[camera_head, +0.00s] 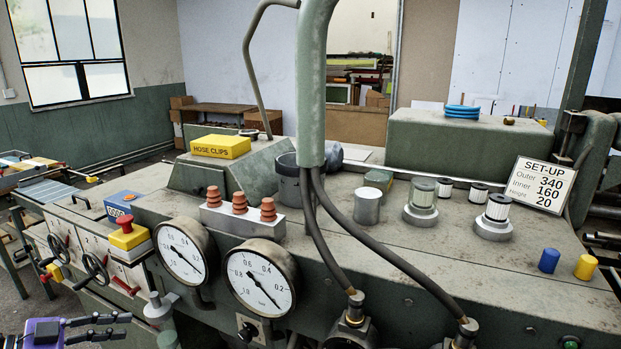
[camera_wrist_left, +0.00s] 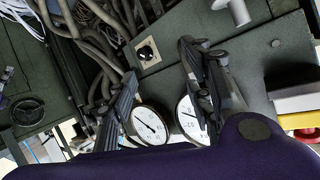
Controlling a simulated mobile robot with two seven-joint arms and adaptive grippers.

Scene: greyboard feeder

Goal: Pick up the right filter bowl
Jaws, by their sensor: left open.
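Two bowl-like cylinders stand on round grey bases on the machine top in the head view. The right one (camera_head: 498,207) is pale with a dark cap; the left one (camera_head: 422,193) has a greenish top. I cannot tell for sure which part is the right filter bowl. My left gripper (camera_head: 126,326) is low at the bottom left, far from both, fingers apart and empty. In the left wrist view it (camera_wrist_left: 158,60) shows open before the front panel and gauges; no bowl shows there. My right gripper is not in view.
Two gauges (camera_head: 181,252) (camera_head: 259,281) and a red-capped button (camera_head: 126,234) sit along the front. A green column (camera_head: 315,90) with black hoses (camera_head: 405,268) stands mid-view. A set-up sign (camera_head: 541,185), blue cap (camera_head: 549,260) and yellow cap (camera_head: 585,266) are at right.

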